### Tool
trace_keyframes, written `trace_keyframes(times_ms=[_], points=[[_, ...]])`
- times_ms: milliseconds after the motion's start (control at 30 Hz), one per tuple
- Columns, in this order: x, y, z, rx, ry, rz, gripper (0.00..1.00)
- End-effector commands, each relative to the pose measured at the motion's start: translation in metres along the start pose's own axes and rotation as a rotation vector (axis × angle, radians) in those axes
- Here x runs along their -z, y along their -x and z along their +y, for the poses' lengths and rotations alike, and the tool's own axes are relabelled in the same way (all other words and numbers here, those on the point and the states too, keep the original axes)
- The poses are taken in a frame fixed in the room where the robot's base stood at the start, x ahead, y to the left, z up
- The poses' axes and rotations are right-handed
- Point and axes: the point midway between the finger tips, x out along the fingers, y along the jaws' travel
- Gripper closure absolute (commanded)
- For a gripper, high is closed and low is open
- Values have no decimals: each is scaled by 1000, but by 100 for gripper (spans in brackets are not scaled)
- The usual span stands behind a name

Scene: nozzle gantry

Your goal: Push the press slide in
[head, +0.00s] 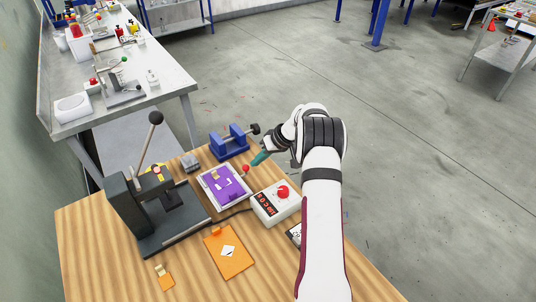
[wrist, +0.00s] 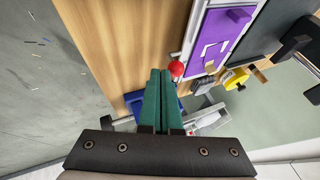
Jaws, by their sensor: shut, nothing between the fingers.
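A purple plate (head: 222,189) lies in a pale frame on the wooden bench; I take it to be the press slide. It also shows at the upper right of the wrist view (wrist: 222,42). A red ball knob (head: 245,168) stands at the frame's far right corner; in the wrist view the knob (wrist: 176,68) is just right of my fingertips. My gripper (head: 255,161) has teal fingers, shut together and empty, beside the knob. I cannot tell whether they touch it. The fingers also show in the wrist view (wrist: 160,73).
A dark lever press (head: 130,205) stands on the left of the bench. A blue vise (head: 230,142) is behind the knob. A white control box (head: 276,203) with a red dial sits close on the right. An orange plate (head: 229,254) lies in front.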

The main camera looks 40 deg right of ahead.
Motion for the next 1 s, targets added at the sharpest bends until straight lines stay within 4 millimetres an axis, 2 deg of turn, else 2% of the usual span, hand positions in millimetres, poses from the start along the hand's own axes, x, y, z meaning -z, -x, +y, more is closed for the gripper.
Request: trace_keyframes(times_ms=[433,567,667,1000], points=[[-1,-2,-4,1,0,-1,100],[-3,-6,-14,2,1,-2,100],[-5,-12,-28,2,1,-3,100],[-19,-38,-97,2,3,-3,100]])
